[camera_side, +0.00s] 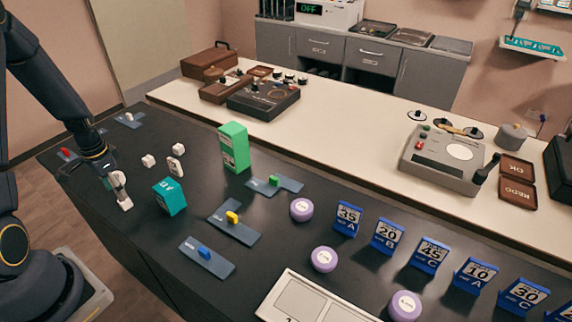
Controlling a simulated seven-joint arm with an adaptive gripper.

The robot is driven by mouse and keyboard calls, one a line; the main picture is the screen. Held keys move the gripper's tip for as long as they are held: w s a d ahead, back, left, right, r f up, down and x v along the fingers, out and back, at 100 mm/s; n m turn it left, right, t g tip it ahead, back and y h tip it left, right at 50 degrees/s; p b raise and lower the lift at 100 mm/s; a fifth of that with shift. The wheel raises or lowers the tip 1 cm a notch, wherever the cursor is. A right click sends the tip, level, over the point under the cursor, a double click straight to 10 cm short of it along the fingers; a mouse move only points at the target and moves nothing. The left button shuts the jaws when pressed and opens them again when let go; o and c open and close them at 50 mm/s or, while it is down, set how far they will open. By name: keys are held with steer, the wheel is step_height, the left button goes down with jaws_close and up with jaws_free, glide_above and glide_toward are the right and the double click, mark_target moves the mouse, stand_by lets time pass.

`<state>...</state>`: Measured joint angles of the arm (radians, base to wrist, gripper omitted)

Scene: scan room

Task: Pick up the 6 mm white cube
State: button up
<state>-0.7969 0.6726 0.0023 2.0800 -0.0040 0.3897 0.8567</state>
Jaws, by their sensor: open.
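Two small white cubes stand on the dark table: a left cube (148,160) and a right cube (178,149). A white block with a round dark mark (175,168) stands just in front of the right cube. I cannot read any size on them, so I cannot tell which is the 6 mm cube. My gripper (122,197) is open, pointing down near the table's left edge, in front and left of these cubes and apart from them. A pale blocky shape shows at its tips; I cannot tell whether it is a fingertip or another cube.
A teal box (170,196) stands right of my gripper, with a tall green box (234,147) behind. Blue-grey plates with a yellow piece (232,217), a blue piece (205,252) and a green piece (274,181) lie to the right. Purple discs (302,209) and blue number stands (348,219) are farther right.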

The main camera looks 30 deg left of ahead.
mark_target(125, 203)
steer(key=f, duration=0.5)
steer(key=shift+w+f, duration=0.15)
steer(key=shift+w, duration=0.15)
steer(key=c, duration=1)
